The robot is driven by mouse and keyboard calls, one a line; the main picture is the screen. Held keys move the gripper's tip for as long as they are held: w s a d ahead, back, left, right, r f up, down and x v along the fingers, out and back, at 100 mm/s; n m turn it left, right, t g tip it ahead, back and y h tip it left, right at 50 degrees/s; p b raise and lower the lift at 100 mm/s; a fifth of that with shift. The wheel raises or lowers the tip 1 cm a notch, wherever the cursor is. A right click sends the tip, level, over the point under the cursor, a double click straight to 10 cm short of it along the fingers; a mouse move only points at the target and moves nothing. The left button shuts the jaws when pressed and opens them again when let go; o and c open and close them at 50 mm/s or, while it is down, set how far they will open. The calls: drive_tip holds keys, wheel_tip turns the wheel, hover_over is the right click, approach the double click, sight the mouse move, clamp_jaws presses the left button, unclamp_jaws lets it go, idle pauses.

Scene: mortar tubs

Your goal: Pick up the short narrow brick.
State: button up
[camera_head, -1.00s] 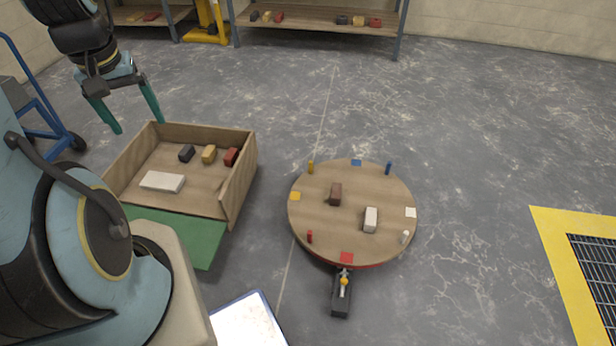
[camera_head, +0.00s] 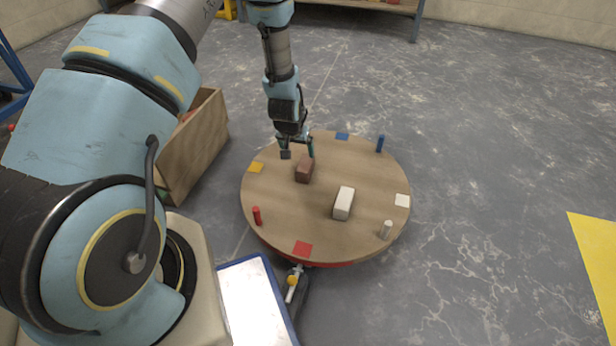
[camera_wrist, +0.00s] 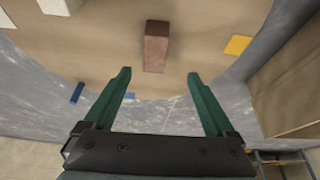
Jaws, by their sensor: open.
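A reddish-brown brick (camera_head: 304,171) and a white brick (camera_head: 344,203) lie apart on the round wooden turntable (camera_head: 290,215). The white one looks slightly larger; which the task means is not certain. My gripper (camera_head: 298,154) is open and empty at the far side of the brown brick, low above the disc. In the wrist view the brown brick (camera_wrist: 157,46) lies beyond and roughly between the open green fingertips (camera_wrist: 159,74), not between the fingers. Part of the white brick (camera_wrist: 60,4) shows at that view's top left edge.
A wooden box (camera_head: 196,145) stands left, partly behind my arm. Floor to the right is clear.

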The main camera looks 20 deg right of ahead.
sight(305, 164)
drive_tip(key=x, duration=0.2)
drive_tip(key=b+x, duration=0.1)
drive_tip(key=x, duration=0.2)
drive_tip(key=b+x, duration=0.1)
drive_tip(key=x, duration=0.1)
drive_tip(key=shift+s+d+f, duration=0.25)
drive_tip(key=shift+d+f, duration=0.05)
drive_tip(key=shift+d, duration=0.05)
drive_tip(key=shift+b+x, duration=1.25)
drive_tip(key=shift+x, duration=1.5)
drive_tip(key=shift+w+d+r, duration=0.1)
drive_tip(key=shift+w, duration=0.1)
clamp_jaws()
